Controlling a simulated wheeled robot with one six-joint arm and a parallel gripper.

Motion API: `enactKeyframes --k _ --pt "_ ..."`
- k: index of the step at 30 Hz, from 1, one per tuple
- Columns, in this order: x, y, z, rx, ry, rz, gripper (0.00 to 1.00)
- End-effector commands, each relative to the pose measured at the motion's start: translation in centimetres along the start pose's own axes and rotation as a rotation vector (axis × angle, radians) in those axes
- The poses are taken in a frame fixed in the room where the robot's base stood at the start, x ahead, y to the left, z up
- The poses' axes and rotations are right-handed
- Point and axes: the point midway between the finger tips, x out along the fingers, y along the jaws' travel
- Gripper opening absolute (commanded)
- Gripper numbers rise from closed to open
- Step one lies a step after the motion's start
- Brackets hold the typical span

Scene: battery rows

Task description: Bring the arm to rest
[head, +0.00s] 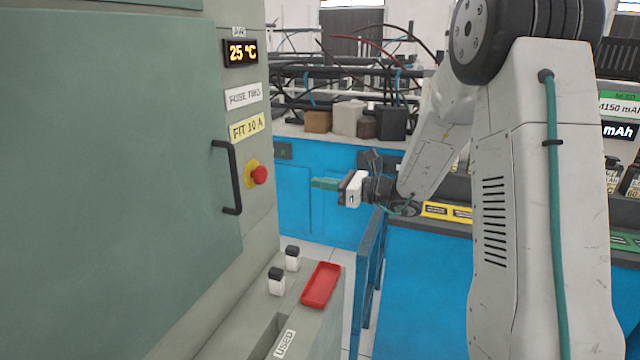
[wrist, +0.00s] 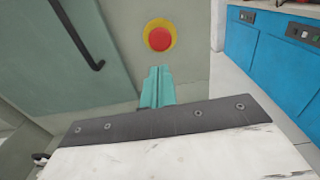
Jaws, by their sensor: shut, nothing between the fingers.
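My arm rises on the right side of the head view and reaches left and down. My gripper (head: 324,183) is at its end, with green fingers pointing left toward the big grey-green cabinet (head: 110,150). The fingers are together and hold nothing. In the wrist view the closed green fingers of my gripper (wrist: 157,88) point at the cabinet face, just below the red emergency button (wrist: 159,38) in the picture. Whether the fingertips touch the cabinet cannot be told from the wrist view; the head view shows a gap.
The cabinet has a black door handle (head: 229,178). A red tray (head: 321,285) and two small white, black-topped items (head: 277,281) sit on its ledge. A blue bench (head: 310,205) with boxes (head: 348,118) stands behind my gripper. A blue rail (head: 368,265) runs below it.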

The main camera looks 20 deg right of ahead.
Motion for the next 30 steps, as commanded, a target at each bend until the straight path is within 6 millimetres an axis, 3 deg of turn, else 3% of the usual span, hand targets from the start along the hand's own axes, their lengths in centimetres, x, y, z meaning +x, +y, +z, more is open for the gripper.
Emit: enactKeyframes --k 8,11,14,20,24,30 --pt "0.0 0.0 0.0 -0.011 0.000 0.000 0.00" --pt "0.0 0.9 -0.9 -0.068 0.037 0.042 0.00" --pt "-0.6 3.8 -2.8 -0.144 0.112 0.152 0.00" --pt "-3.5 13.2 -3.2 -0.451 0.275 0.521 0.00" --pt "-7.3 19.9 -2.7 -0.726 0.378 0.825 0.00" --pt "-14.1 25.9 -2.0 -1.109 0.509 1.219 0.00"
